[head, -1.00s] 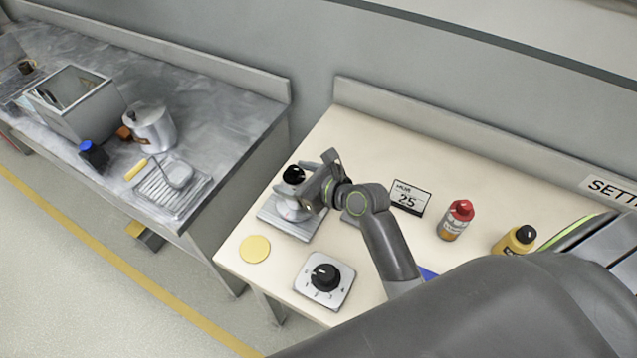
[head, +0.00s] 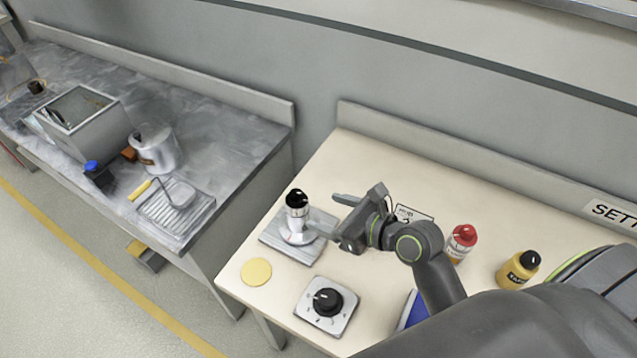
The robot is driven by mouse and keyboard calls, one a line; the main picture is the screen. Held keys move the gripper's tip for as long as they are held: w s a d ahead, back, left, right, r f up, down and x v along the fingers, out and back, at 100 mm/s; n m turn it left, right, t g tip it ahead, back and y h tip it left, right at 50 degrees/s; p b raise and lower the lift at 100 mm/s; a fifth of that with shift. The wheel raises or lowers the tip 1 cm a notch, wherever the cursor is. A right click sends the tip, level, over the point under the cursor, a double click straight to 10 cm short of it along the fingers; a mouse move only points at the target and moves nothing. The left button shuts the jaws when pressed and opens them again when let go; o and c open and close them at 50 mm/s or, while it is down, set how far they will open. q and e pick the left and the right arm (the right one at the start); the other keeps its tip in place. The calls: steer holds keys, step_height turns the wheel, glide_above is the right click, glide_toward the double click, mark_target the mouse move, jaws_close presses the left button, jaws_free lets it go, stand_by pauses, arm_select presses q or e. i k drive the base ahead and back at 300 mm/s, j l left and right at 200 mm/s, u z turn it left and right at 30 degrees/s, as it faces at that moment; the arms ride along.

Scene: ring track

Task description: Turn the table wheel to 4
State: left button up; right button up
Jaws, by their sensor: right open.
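A square light plate with a black knob (head: 328,302) lies flat near the table's front edge. Small numbers ring the knob, too small to read surely now, and its white mark points left. Behind it, a silver post with a black knob on top (head: 297,200) stands upright on a grey metal plate (head: 274,245). My right gripper (head: 326,210) is open and empty, just right of this post, with its fingers pointing left toward it. Whether a finger touches the post I cannot tell. My left gripper is out of view.
A yellow disc (head: 256,272) lies left of the dial plate. A card (head: 414,213) partly hidden by my arm, a red-capped bottle (head: 461,241) and a yellow bottle (head: 518,270) stand to the right. A grey bench (head: 225,130) with a pot is at left.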

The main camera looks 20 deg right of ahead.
mark_target(328, 303)
steer(key=k+j, duration=0.3)
steer(key=k, duration=0.15)
steer(key=k+j, duration=0.3)
steer(key=k, duration=0.15)
steer(key=k+j, duration=0.3)
steer(key=k, duration=0.2)
